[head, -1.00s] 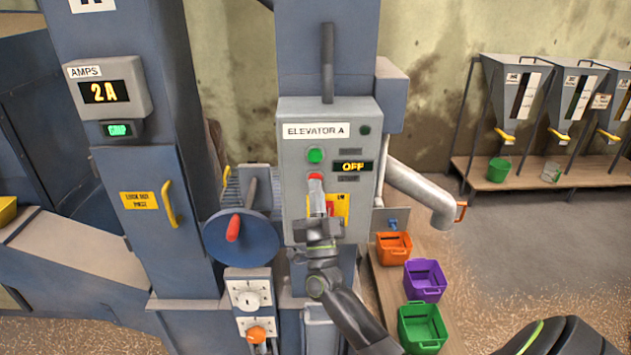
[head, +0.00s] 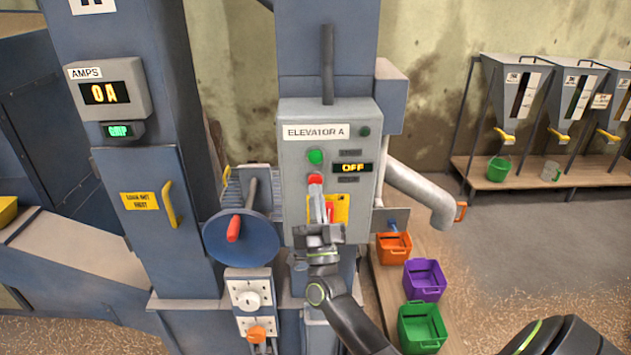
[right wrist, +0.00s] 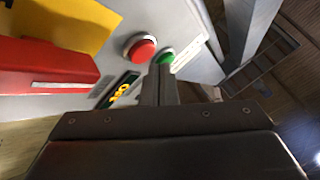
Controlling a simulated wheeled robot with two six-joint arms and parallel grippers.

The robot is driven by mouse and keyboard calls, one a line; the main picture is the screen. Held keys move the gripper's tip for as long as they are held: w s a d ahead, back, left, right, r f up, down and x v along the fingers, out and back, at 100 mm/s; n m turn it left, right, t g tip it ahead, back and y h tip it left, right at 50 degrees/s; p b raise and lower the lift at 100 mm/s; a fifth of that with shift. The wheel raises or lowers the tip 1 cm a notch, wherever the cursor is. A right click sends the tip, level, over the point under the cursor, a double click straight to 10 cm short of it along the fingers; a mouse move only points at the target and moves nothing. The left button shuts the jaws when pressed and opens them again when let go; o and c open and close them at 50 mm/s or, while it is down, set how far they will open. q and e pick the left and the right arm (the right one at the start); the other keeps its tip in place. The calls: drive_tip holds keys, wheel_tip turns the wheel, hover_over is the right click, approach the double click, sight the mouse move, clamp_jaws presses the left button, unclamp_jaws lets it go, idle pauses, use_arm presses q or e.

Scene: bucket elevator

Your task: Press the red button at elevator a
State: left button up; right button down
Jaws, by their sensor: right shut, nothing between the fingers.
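The grey control box labelled ELEVATOR A (head: 290,160) faces me. Its red button (head: 315,178) sits below the green button (head: 316,156), and its display (head: 352,168) reads OFF. My right gripper (head: 317,198) is shut and empty, with its fingers pointing up at the panel just below the red button. In the right wrist view, the shut fingertips (right wrist: 162,70) lie beside the red button (right wrist: 139,47) and overlap the lower edge of the green button (right wrist: 164,56). I cannot tell whether they touch the panel. My left gripper is not in view.
A red lever (head: 329,211) on a yellow plate is right beside my right fingers. A blue handwheel (head: 252,243) stands left of the box. The AMPS display (head: 100,92) reads 0A. Orange (head: 394,248), purple (head: 425,281) and green bins (head: 422,328) stand at lower right.

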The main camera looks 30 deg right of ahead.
drive_tip(key=shift+s+a+p, duration=0.1)
drive_tip(key=shift+s+a, duration=0.35)
drive_tip(key=shift+s, duration=0.25)
drive_tip(key=shift+s+a+p, duration=0.15)
drive_tip(key=shift+s+a, duration=0.25)
drive_tip(key=shift+s, duration=0.35)
drive_tip(key=shift+s+a+p, duration=0.1)
drive_tip(key=shift+s+a, duration=0.35)
drive_tip(key=shift+s, duration=0.25)
drive_tip(key=shift+f+y, duration=0.1)
drive_tip(key=shift+y, duration=0.2)
